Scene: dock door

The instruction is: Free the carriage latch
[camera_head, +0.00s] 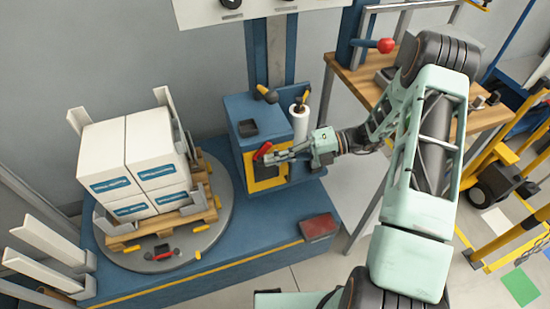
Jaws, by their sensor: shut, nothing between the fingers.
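A blue carriage box (240,108) stands at the foot of the blue mast. A short red lever (262,150), which may be the carriage latch, sits at the upper edge of its yellow-framed dark front panel (250,184). My gripper (270,158) reaches in from the right, with its fingers closed and empty. Its fingertips are in front of the panel, just below and right of the red lever. I cannot tell whether they touch it. The fingers hide part of the panel.
White cartons (134,160) stand on a wooden pallet (198,212) on a grey turntable (222,225) at left. A white film roll (299,124) stands beside the carriage. A wooden bench (358,85) with a red-knobbed lever (385,46) is behind my arm. A red pad (319,226) lies on the base.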

